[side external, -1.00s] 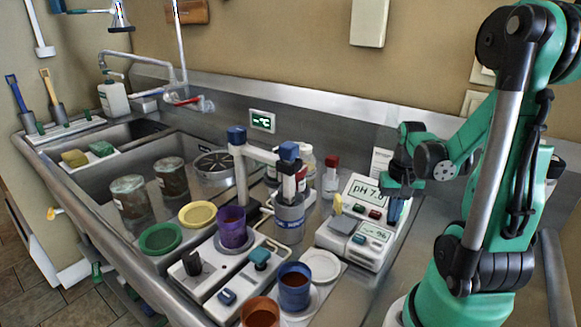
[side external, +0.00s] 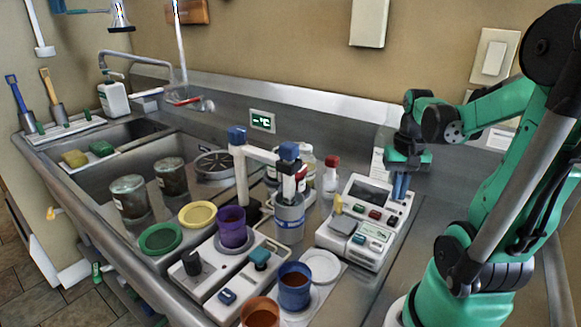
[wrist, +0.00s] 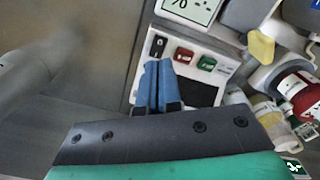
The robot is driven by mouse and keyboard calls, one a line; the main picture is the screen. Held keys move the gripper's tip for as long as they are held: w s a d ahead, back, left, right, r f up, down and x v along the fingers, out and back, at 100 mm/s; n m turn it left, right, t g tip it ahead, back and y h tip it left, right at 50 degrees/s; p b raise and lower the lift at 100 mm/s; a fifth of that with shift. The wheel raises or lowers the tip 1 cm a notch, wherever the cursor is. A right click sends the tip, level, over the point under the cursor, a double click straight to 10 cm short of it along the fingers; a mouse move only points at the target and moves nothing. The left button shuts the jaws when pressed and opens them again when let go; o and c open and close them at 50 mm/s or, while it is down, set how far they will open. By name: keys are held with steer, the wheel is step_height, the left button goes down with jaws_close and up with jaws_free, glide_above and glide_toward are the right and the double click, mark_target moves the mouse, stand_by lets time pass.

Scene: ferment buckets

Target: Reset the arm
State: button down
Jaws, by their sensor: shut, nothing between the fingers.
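My gripper (side external: 400,186) is at the right, above the right edge of the white pH meter (side external: 338,252). Its blue fingers point down. In the wrist view the fingers (wrist: 156,82) are together with nothing between them. They overlap the meter's panel there, beside a black switch (wrist: 158,46), a red button (wrist: 184,55) and a green button (wrist: 207,63). The meter's upper screen (side external: 369,193) is dark. Its lower display (wrist: 193,10) shows a % sign in the wrist view. I cannot tell whether the fingertips touch the panel.
A purple cup (side external: 232,228) and a blue cup (side external: 294,288) stand left of the meter. A red-capped bottle (side external: 331,178) stands behind it. A blue-topped stand (side external: 240,180) rises mid-counter. The steel counter right of the meter is clear.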

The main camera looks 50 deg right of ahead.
steer(key=shift+r, duration=0.6)
steer(key=w+a+n+t, duration=0.1)
steer(key=w+a, duration=0.1)
steer(key=w+a+n+h, duration=0.1)
steer(key=w+a+n, duration=0.1)
steer(key=w+a, duration=0.1)
steer(key=w+a+r+n+t, duration=0.1)
steer(key=w+a+n, duration=0.1)
steer(key=w, duration=0.1)
steer(key=shift+a+t+h, duration=0.2)
steer(key=shift+t+h, duration=0.1)
steer(key=w+a+r+n+t, duration=0.1)
steer(key=w+a+n+t, duration=0.1)
steer(key=a, duration=0.4)
steer(key=w+a+n+t+y, duration=0.1)
steer(key=w+a+n+t, duration=0.1)
steer(key=a+n, duration=0.3)
steer(key=shift+w+a+r+t+y, duration=0.2)
steer(key=shift+a+r+t+y, duration=0.15)
steer(key=shift+a, duration=0.5)
steer(key=s+d+r+m+g, duration=0.2)
steer(key=s+d+m, duration=0.4)
steer(key=d+m, duration=0.3)
steer(key=s+d+r+m+g, duration=0.2)
steer(key=s+d+m+g, duration=0.3)
steer(key=d+m, duration=0.4)
steer(key=s+d, duration=0.1)
steer(key=d, duration=0.2)
steer(key=shift+d+r, duration=0.25)
steer(key=shift+d, duration=0.05)
